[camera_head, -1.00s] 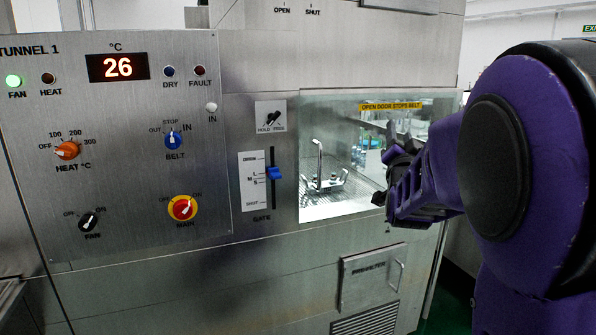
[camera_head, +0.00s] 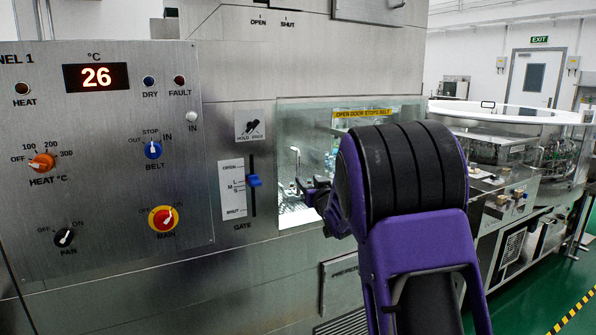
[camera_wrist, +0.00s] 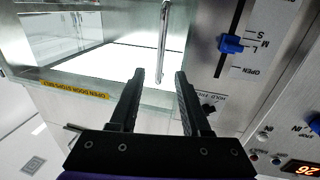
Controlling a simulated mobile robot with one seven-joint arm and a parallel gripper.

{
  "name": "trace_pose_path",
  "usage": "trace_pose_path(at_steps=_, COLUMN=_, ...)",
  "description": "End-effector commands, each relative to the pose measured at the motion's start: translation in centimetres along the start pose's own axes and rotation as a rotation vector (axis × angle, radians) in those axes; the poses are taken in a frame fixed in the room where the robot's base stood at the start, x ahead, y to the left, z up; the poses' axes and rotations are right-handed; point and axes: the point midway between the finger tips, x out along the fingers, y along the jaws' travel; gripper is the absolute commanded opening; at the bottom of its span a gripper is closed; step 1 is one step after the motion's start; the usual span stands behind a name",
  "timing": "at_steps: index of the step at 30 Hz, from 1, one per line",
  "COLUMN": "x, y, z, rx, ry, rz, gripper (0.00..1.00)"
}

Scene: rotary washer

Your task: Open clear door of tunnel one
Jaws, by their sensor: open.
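In the wrist view, the handle (camera_wrist: 164,40) lines up with the gap between the fingers of my gripper (camera_wrist: 160,75), which are open and empty. I cannot tell whether the handle is between the fingertips or just beyond them.
A blue gate slider (camera_head: 254,181) is left of the door and shows close to the fingers in the wrist view (camera_wrist: 231,44). The control panel (camera_head: 110,190) fills the left. A round glass-topped machine (camera_head: 500,113) stands at the right, with green floor (camera_head: 545,290) before it.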

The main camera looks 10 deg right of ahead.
Motion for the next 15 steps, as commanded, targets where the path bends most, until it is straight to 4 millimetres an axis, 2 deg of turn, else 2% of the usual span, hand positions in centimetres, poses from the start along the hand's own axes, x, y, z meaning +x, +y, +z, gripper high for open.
trace_pose_path(at_steps=6, x=4.2, y=-0.1, z=0.0, rx=0.0, ry=0.0, rz=-0.001, gripper=0.47)
trace_pose_path(at_steps=15, x=8.6, y=-0.1, z=-0.1, rx=0.0, ry=0.001, rz=-0.001, gripper=0.47)
